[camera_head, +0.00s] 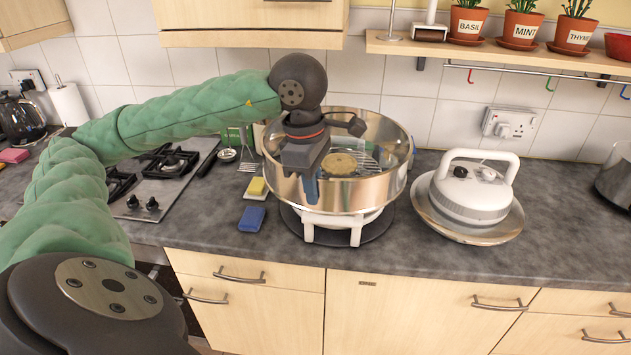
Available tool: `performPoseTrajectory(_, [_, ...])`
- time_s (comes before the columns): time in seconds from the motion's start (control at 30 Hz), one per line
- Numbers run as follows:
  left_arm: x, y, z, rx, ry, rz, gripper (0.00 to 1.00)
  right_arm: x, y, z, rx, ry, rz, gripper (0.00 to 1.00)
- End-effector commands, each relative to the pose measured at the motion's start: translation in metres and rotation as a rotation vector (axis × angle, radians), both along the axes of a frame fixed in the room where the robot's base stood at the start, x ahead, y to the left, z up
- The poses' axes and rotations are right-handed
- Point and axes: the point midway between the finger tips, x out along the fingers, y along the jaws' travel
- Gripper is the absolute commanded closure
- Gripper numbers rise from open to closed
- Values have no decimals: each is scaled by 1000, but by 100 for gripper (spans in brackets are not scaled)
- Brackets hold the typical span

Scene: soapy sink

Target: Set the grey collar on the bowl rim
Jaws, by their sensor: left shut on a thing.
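The grey collar (345,197) is a wide, shiny metal ring at the middle of the worktop, over a white stand (356,234). My left gripper (309,178) points down at the collar's front left wall and is shut on it; a bluish finger shows against the outer side. Through the ring I see a wire rack and a round brown item (339,163). The bowl is mostly hidden behind the collar, so I cannot tell whether the collar touches its rim. My right gripper is not in view.
A white lid with a handle (473,190) rests on a metal dish (425,212) to the right. A blue sponge (252,219) and a yellow sponge (256,188) lie to the left, near the hob (150,187). A shelf with plant pots (519,28) hangs above right.

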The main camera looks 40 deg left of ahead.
Motion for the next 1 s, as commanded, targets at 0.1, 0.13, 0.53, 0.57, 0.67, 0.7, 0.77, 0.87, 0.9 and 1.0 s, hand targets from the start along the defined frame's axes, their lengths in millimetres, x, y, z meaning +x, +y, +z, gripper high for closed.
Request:
performPoseTrajectory(0.1, [-2,-2,9,1,-5,0,100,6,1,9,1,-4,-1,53])
performPoseTrajectory(0.13, [-2,-2,13,0,-5,0,100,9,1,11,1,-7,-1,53])
performPoseTrajectory(0.53, [45,14,69,-1,-6,69,100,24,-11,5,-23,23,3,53])
performPoseTrajectory(0.57, [53,19,72,-1,-6,80,100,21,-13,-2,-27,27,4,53])
performPoseTrajectory(0.67, [80,36,73,0,-6,105,100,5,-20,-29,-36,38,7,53])
performPoseTrajectory(0.7, [90,44,71,-1,-5,110,100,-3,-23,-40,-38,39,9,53])
performPoseTrajectory(0.77, [102,53,63,0,-4,109,100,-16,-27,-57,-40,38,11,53])
performPoseTrajectory(0.87, [116,67,53,0,-6,97,100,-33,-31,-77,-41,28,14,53])
performPoseTrajectory(0.9, [122,72,52,-1,-7,89,100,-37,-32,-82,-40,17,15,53])
performPoseTrajectory(1.0, [127,77,52,-1,-9,52,100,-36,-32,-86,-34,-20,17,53])
